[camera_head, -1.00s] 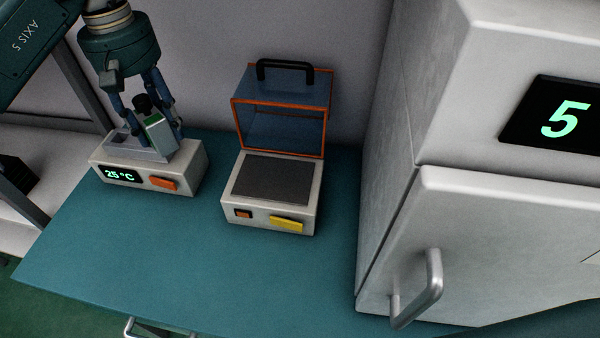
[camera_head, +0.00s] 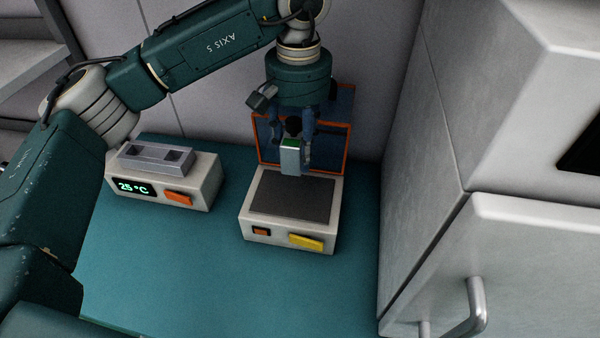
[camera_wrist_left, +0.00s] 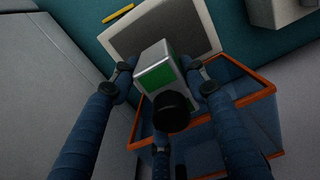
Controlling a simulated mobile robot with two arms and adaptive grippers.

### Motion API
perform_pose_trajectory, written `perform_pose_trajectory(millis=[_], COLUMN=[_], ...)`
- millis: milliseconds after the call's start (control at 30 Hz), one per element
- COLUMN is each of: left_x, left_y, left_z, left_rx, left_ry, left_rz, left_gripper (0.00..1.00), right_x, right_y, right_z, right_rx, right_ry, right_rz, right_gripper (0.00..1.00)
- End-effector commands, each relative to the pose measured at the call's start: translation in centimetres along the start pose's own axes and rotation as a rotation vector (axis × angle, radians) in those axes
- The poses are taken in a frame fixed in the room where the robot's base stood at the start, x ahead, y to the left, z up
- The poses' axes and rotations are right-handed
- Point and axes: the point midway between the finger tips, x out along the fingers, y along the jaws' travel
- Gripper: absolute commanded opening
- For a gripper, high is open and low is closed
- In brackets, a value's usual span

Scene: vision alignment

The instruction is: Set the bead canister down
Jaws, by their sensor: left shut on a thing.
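The bead canister (camera_head: 290,160) is a small pale box with a green top and a black knob. In the left wrist view the canister (camera_wrist_left: 158,70) shows a green panel, with the black knob toward the camera. My left gripper (camera_head: 306,150) is shut on it and holds it upright above the back part of a device's dark plate (camera_head: 292,199). The plate is on a white device (camera_head: 275,236) with an orange and a yellow button. Whether the canister touches the plate is hard to tell, but it appears raised. My right gripper is not in view.
An open blue case with an orange rim (camera_head: 262,150) stands behind the plate, close to my gripper. A white heater block (camera_head: 200,190) reading 25 °C, its sockets empty, is at the left. A large grey cabinet (camera_head: 440,230) stands at the right. The teal table (camera_head: 170,270) is clear in front.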

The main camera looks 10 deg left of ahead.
Motion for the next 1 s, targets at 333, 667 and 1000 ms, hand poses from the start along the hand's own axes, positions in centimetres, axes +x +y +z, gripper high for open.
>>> perform_pose_trajectory(millis=[333, 667, 1000], left_x=[4.7, 8.4, 8.9], left_y=[0.0, 0.0, 0.0], left_z=[0.0, 0.0, -0.1], left_rx=[-0.002, -0.002, -0.002], left_ry=[0.001, 0.001, 0.002], left_rz=[0.001, 0.0, 0.0], left_gripper=[0.11, 0.11, 0.11], right_x=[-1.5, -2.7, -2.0], right_y=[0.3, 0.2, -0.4], right_z=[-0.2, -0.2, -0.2], right_rx=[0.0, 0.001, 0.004], right_ry=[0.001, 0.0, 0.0], right_rz=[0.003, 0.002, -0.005], right_gripper=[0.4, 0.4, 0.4])
